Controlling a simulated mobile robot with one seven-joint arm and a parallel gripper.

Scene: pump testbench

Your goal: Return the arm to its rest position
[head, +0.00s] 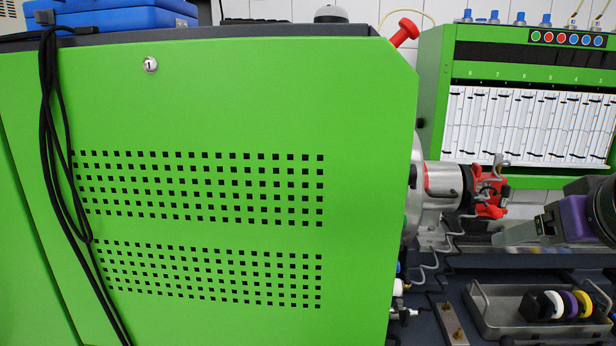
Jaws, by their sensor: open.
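My gripper (528,231) is at the right edge, with its grey and purple body and the dark end of my arm behind it. It points left over the bench, to the right of the red-and-silver coupling (488,192). It is open, and I see nothing held in it. The fingers are small and partly hard to make out. Most of my arm is outside the picture.
A large green perforated cabinet (230,120) fills the left and middle, with a black cable (60,150) hanging on it. A grey tray (490,318) with several coloured rings stands at lower right. A green gauge panel (432,90) is behind. Blue cases (120,18) lie on top.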

